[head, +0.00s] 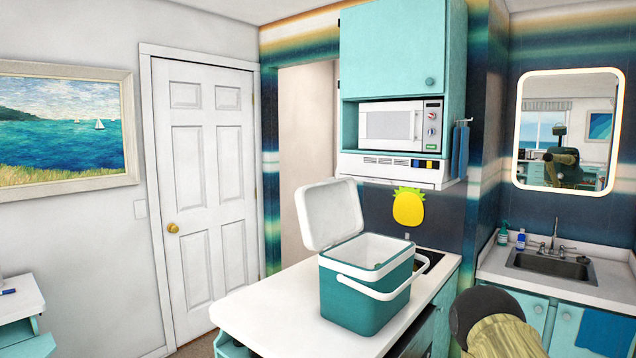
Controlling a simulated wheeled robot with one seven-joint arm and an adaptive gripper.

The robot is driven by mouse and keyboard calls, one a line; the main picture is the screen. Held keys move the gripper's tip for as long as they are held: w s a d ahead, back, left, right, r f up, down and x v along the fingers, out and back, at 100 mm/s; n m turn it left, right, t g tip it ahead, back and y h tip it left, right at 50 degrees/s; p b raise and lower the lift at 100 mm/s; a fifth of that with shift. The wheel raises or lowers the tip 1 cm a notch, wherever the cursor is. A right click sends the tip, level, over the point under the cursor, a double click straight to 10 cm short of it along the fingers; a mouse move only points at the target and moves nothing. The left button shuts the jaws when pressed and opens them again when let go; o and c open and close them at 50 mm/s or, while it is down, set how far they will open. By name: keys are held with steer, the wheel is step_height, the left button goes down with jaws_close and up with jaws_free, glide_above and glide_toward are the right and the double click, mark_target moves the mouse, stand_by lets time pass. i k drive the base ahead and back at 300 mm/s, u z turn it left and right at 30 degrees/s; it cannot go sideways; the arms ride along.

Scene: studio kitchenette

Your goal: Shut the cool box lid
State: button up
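The cool box (362,303) is teal with a white rim and stands on the white counter. Its white lid (331,214) is open, hinged at the left side and tilted up and back to the left. The white carry handle (372,290) hangs across the front of the box, below the rim. The white interior shows in part; its floor is hidden. My gripper is not in view; only a dark and olive part of my arm shows at the bottom right, apart from the box.
The counter (262,312) is clear left of the box. A hob (432,258) lies behind it. A microwave (401,125) and hood (392,170) hang above and behind. A sink (552,263) is at right, and a closed door (208,195) at left.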

mark_target(329, 212)
steer(key=u, duration=0.65)
steer(key=i, duration=1.2)
steer(key=z, duration=0.15)
